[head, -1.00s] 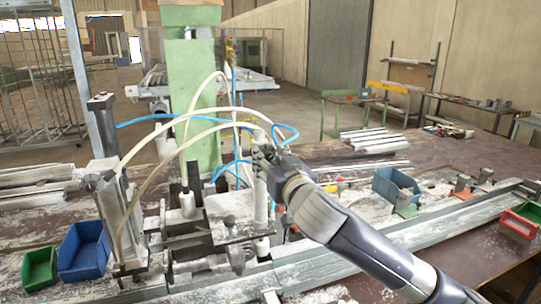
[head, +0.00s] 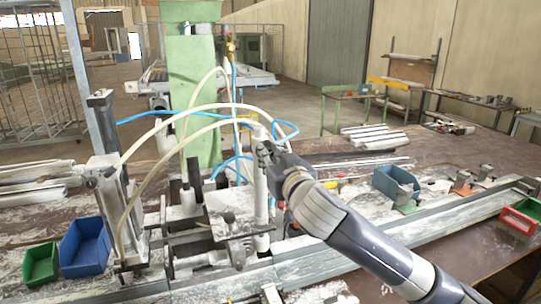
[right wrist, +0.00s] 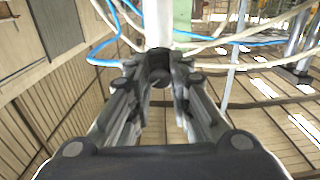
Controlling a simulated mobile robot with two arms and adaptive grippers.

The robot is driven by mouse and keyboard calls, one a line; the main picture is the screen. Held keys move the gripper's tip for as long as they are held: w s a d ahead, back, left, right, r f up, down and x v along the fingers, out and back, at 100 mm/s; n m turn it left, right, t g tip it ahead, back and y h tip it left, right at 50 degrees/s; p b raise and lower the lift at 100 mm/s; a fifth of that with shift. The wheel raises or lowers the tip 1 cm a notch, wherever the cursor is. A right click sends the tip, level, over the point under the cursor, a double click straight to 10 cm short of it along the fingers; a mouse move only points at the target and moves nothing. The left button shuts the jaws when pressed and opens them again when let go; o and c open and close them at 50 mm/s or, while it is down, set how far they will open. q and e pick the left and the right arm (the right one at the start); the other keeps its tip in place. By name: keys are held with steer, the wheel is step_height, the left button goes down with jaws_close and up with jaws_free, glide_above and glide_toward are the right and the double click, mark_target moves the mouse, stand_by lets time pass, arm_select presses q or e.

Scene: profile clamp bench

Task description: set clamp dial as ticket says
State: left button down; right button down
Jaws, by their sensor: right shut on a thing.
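The clamp stand has an upright white post (head: 260,195) in the middle of the bench in the head view. My right gripper (head: 266,152) is at the upper part of this post, reaching in from the lower right. In the right wrist view, a small dark round knob (right wrist: 160,76), apparently the clamp dial, sits between my fingertips, in front of the white post (right wrist: 157,22). My right gripper is shut on it. Dial marks are hidden or too small to read. I cannot make out a ticket. My left gripper is not in view.
White and blue hoses arch closely around the post. A white cylinder unit (head: 112,215) stands left, beside a blue bin (head: 85,262) and a green bin (head: 40,270). Another blue bin (head: 397,186) and a red bin (head: 522,222) are right. A long metal rail (head: 440,225) runs along the bench.

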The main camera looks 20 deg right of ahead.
steer(key=n+p, duration=0.1)
steer(key=n, duration=0.3)
steer(key=shift+r, duration=0.1)
steer(key=n+p, duration=0.1)
steer(key=n, duration=0.2)
steer(key=n+p, duration=0.1)
steer(key=n, duration=1.5)
steer(key=shift+f, duration=0.2)
stand_by(0.3)
steer(key=c, duration=1.4)
jaws_free()
